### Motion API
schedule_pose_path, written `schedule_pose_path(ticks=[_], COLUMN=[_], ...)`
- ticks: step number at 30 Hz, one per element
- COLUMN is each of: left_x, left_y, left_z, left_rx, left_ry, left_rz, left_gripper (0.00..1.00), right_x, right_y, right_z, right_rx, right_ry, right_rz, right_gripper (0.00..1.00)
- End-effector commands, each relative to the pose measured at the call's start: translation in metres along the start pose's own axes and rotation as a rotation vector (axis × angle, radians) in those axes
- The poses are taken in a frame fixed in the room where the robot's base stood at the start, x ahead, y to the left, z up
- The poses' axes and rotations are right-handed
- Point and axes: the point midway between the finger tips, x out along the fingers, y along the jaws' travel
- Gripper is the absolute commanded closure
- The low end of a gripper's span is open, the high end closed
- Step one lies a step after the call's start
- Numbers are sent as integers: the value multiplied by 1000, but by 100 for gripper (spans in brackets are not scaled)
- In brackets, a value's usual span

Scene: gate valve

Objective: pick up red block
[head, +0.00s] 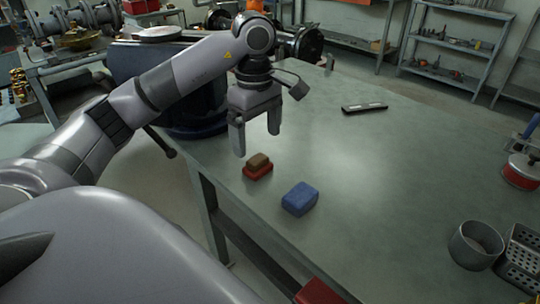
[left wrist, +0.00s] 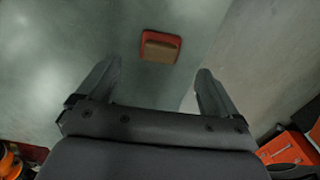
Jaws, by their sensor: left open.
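The red block (head: 258,173) lies on the grey table near its left edge. A smaller brown block (head: 259,160) rests on top of it and covers much of its upper face. In the left wrist view the red block (left wrist: 148,36) shows as a rim around the brown block (left wrist: 160,51), ahead of the fingers and between their lines. My left gripper (head: 256,142) is open and empty, pointing down, above and apart from the two blocks. My right gripper is not in view.
A blue block (head: 300,198) lies close to the right of the red block. A grey cup (head: 476,245) and a perforated metal holder (head: 521,258) stand at the right. A flat dark bar (head: 364,107) lies farther back. The table's middle is clear.

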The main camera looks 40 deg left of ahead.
Motion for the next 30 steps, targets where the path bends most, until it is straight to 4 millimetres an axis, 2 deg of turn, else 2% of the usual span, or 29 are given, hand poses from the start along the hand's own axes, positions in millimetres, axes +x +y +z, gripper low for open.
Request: schedule_pose_path(ticks=[15,24,30], left_x=[65,69,69], left_y=[1,2,2], left_z=[-1,-1,-1], left_rx=[-1,0,0], left_ry=[3,3,3], left_rz=[-3,-1,-1], left_gripper=[6,6,69], right_x=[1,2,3], right_y=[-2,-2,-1], right_z=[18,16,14], right_rx=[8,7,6], right_ry=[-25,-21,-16], right_rz=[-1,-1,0], right_gripper=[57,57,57])
